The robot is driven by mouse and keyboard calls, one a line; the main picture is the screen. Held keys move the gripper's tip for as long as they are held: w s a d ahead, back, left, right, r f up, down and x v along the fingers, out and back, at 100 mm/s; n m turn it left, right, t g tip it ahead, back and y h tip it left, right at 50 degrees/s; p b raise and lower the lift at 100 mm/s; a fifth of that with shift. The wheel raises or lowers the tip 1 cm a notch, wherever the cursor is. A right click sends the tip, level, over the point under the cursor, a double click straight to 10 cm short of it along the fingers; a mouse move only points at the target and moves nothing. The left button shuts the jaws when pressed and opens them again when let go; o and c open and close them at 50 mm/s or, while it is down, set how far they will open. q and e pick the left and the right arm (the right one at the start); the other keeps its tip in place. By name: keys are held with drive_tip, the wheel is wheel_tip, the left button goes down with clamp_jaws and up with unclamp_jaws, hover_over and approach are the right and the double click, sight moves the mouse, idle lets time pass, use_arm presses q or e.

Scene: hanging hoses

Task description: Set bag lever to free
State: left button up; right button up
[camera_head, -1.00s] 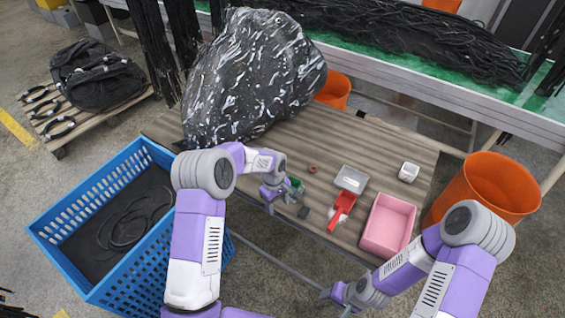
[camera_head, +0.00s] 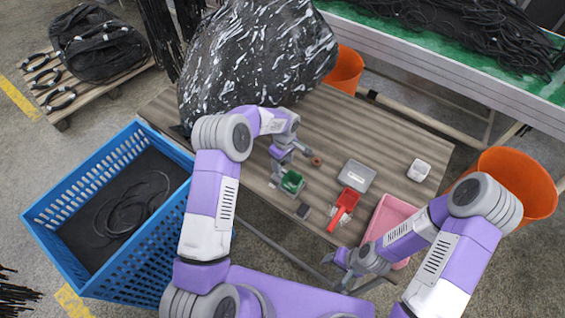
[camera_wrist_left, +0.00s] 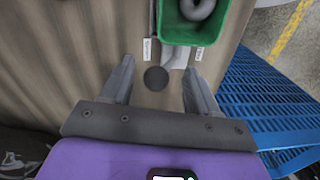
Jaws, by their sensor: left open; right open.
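A small green box (camera_head: 291,182) stands near the front edge of the table; in the left wrist view the green box (camera_wrist_left: 192,22) has a grey curved piece inside. Beside it are a pale grey part (camera_wrist_left: 175,57), possibly the lever, and two small white labels (camera_wrist_left: 147,50), which I cannot read. A dark round disc (camera_wrist_left: 156,78) lies between my fingers. My left gripper (camera_head: 280,168) is open and empty, just beside the green box, and its fingers (camera_wrist_left: 158,72) point toward it. My right gripper (camera_head: 338,264) hangs open by the table's front edge, left of the pink bin.
A large black, white-streaked bag (camera_head: 258,55) stands on the table (camera_head: 330,120). A red scoop (camera_head: 345,203), grey tray (camera_head: 356,176), white cup (camera_head: 418,170) and pink bin (camera_head: 388,222) are to the right. A blue crate (camera_head: 70,200) is at left and an orange bucket (camera_head: 515,180) at right.

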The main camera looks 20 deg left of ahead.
use_arm(q)
drive_tip(key=shift+f, duration=0.4)
drive_tip(key=shift+c, duration=0.4)
